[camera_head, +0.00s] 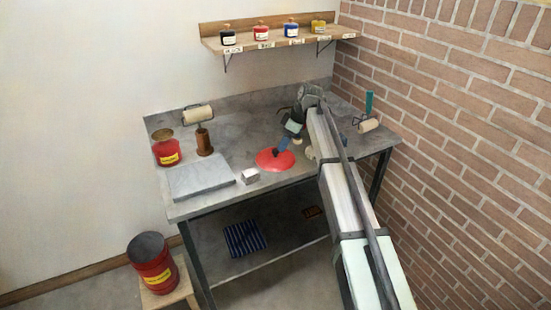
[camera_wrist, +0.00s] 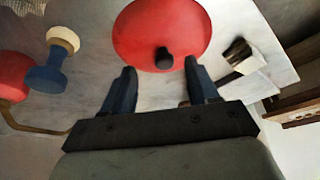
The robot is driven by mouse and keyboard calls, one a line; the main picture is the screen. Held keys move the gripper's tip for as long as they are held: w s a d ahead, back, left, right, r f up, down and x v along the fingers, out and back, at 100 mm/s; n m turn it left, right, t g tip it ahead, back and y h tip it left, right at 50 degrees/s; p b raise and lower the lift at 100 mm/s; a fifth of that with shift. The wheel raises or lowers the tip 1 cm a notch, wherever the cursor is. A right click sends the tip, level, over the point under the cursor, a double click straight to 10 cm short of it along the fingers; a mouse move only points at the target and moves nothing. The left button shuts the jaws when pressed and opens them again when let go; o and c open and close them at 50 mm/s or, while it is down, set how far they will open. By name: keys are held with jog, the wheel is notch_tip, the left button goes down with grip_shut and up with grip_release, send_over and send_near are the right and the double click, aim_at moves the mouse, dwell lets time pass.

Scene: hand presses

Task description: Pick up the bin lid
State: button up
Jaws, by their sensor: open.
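The bin lid is a round red disc (camera_head: 272,161) lying on the worktable, right of its middle. In the wrist view the red lid (camera_wrist: 160,22) shows at the top, with a black knob (camera_wrist: 163,58) on it. My gripper (camera_head: 284,146) is at the lid, partly covering it in the head view. In the wrist view my gripper (camera_wrist: 160,66) is open, and the knob appears between and just beyond its two dark blue fingertips. Whether the fingers touch the lid cannot be told. A red bin (camera_head: 153,268) with a yellow label and dark top stands on a low stool at lower left.
On the table (camera_head: 225,150) are a grey slab (camera_head: 200,181), a small white block (camera_head: 250,176), a red tin (camera_head: 167,153), a brown handled tool (camera_head: 204,142) and rollers. A shelf (camera_head: 280,38) with several small jars hangs behind. A brick wall stands at right.

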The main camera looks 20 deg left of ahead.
aim_at(276, 150)
jog(key=shift+s+a+f, duration=0.15)
jog(key=shift+a+f, duration=0.65)
jog(key=shift+f, duration=0.25)
jog(key=shift+s+a+f, duration=0.1)
jog(key=shift+a+f, duration=0.7)
jog(key=shift+f, duration=0.2)
jog(key=shift+c, duration=0.3)
grip_shut()
